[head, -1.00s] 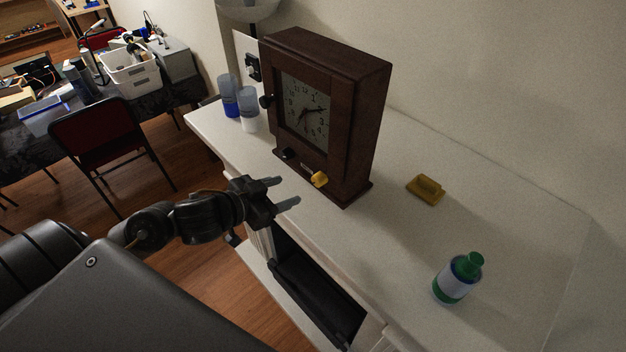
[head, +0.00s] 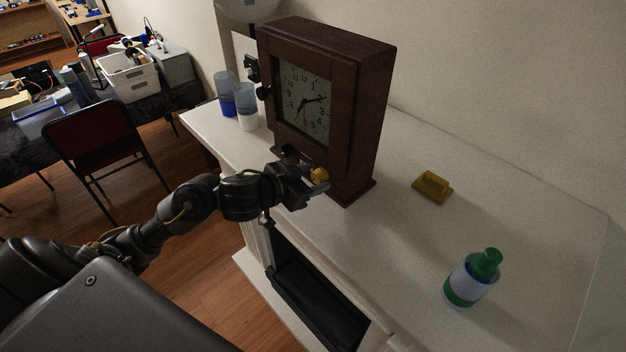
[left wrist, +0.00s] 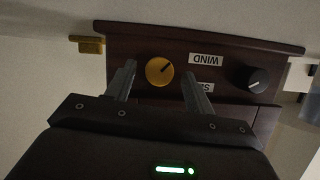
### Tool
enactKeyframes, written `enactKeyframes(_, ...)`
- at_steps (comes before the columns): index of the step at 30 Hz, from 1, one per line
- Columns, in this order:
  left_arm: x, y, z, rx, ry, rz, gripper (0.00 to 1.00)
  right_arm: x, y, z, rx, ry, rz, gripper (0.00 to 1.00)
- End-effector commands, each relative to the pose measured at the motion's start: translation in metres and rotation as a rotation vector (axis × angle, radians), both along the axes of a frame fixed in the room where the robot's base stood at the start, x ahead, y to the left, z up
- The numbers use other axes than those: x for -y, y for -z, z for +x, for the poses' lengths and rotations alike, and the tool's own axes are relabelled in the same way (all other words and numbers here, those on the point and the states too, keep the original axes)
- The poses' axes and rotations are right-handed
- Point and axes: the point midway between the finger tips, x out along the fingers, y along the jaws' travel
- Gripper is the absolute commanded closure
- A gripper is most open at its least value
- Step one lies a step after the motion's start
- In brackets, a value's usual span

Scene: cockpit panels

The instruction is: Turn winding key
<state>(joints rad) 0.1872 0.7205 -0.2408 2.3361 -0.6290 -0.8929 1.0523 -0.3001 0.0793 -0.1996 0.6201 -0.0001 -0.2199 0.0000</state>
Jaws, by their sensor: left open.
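A dark wooden clock (head: 356,110) stands upright on the white mantel. The yellow winding key (head: 320,175) is a round knob low on its front. In the left wrist view the key (left wrist: 159,71) shows with a dark pointer line, near a label reading WIND (left wrist: 206,58), with a black knob (left wrist: 258,79) to the right. My left gripper (head: 316,182) is open in front of the key. In the left wrist view its fingers (left wrist: 160,88) are spread, with the key between and beyond their tips; I cannot tell whether they touch it. My right gripper is not in view.
A dark fireplace opening (head: 310,295) lies below. A red chair (head: 98,140) stands at left.

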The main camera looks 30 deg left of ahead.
Motion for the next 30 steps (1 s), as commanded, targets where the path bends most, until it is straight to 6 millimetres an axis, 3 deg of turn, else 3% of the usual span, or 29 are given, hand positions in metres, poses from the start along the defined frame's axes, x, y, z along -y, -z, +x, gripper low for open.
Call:
enactKeyframes(12, 0.0023, 0.0023, 0.0061, 0.001, 0.001, 0.001, 0.48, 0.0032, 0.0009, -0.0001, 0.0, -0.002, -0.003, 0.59)
enactKeyframes(22, 0.002, 0.0023, 0.006, 0.001, 0.0, 0.0, 0.91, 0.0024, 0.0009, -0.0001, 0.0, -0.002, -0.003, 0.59)
enactKeyframes(30, 0.0022, 0.0032, 0.006, 0.012, -0.001, 0.03, 0.91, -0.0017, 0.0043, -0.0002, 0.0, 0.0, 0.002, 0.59)
